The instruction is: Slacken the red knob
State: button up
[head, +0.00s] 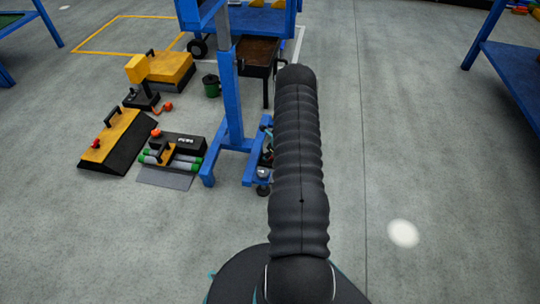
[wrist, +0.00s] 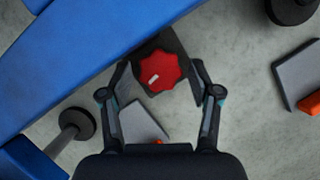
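The red knob (wrist: 166,72) shows in the wrist view, a lobed knob with a short white mark on its face. It sits on a dark plate beside a blue beam (wrist: 95,55). My gripper (wrist: 160,76) is open, with one finger on each side of the knob. Gaps seem to remain between the fingers and the knob; I cannot tell whether either finger touches it. In the head view my arm hides the knob and most of the gripper, near the foot of the blue stand (head: 231,105).
A dark caster (wrist: 72,127) and a grey plate (wrist: 143,122) lie below the knob in the wrist view. The floor to the right is mostly clear.

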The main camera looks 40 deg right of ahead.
jog(key=c, duration=0.7)
jog(key=shift+n, duration=0.3)
jog(key=shift+d+n+y, duration=0.1)
jog(key=shift+n+y, duration=0.5)
jog(key=shift+n, duration=0.6)
jog(key=n+b, duration=0.1)
jog(key=n+g+y+b, duration=0.1)
jog(key=n, duration=0.1)
jog(key=shift+w+d+f+n, duration=0.1)
jog(key=shift+w+n, duration=0.05)
jog(key=shift+n, duration=0.15)
jog(key=n+g, duration=0.1)
jog(key=n, duration=0.1)
jog(key=n+g+y, duration=0.1)
jog(key=n, duration=0.2)
jog(key=shift+w+b, duration=0.1)
jog(key=shift+b, duration=0.3)
jog(key=shift+n, duration=0.3)
